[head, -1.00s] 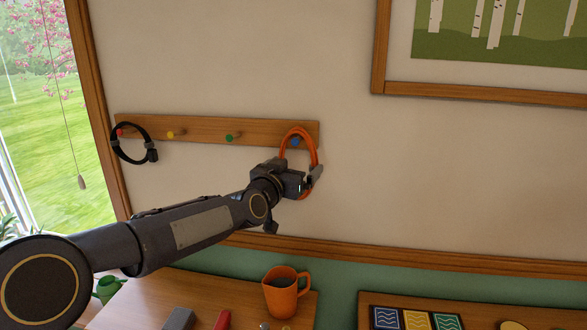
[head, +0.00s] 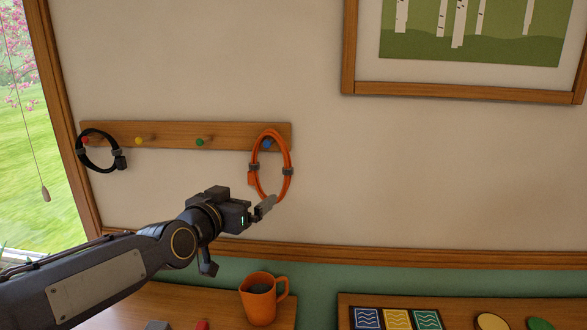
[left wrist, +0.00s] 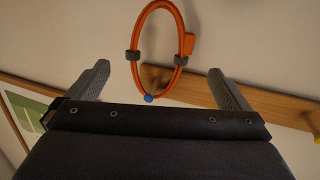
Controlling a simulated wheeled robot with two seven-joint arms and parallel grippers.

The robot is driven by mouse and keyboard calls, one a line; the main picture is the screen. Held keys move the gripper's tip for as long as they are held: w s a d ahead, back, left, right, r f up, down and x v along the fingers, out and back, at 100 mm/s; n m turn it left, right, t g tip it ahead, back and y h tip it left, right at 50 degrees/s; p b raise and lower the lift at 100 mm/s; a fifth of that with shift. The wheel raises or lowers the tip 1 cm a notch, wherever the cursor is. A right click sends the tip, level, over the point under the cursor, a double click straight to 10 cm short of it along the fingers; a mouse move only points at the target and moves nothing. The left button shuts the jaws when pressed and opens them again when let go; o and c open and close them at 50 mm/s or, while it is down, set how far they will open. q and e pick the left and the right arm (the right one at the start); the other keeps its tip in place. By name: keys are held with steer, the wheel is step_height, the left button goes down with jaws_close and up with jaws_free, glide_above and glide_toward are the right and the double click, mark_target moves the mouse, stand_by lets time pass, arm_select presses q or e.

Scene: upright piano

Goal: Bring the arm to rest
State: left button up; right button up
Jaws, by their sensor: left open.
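My left gripper (head: 262,208) is open and empty, just below and in front of the orange cable loop (head: 288,185). The left wrist view shows both fingers spread (left wrist: 160,85), with the orange loop (left wrist: 140,28) beyond them and apart from them. The loop hangs on the blue peg (head: 267,144) at the right end of the wooden rail; the peg's tip also shows in the left wrist view (left wrist: 148,98). My left arm reaches in from the lower left. My right gripper is in neither view.
A black cable loop (head: 82,160) hangs at the red peg on the rail's (head: 172,142) left end. The yellow and green pegs are bare. Below are an orange mug (head: 259,302) on a wooden surface and patterned cards (head: 397,319). A framed picture (head: 460,90) hangs at upper right.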

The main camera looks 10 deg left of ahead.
arm_select(q)
steer(key=s+a+f+n+g+p, duration=0.1)
steer(key=s+f+g, duration=0.2)
steer(key=s, duration=0.8)
steer(key=s+a+f+n+g+p, duration=0.1)
steer(key=s+f+g, duration=0.3)
steer(key=s+f, duration=0.4)
steer(key=s+a+f+n+g+p, duration=0.1)
steer(key=s+f, duration=0.4)
steer(key=s, duration=0.9)
steer(key=shift+a+f+n+g+y+p, duration=0.15)
steer(key=shift+a+n+g+y+p, duration=0.25)
steer(key=shift+n+g+p, duration=0.6)
steer(key=shift+b, duration=0.3)
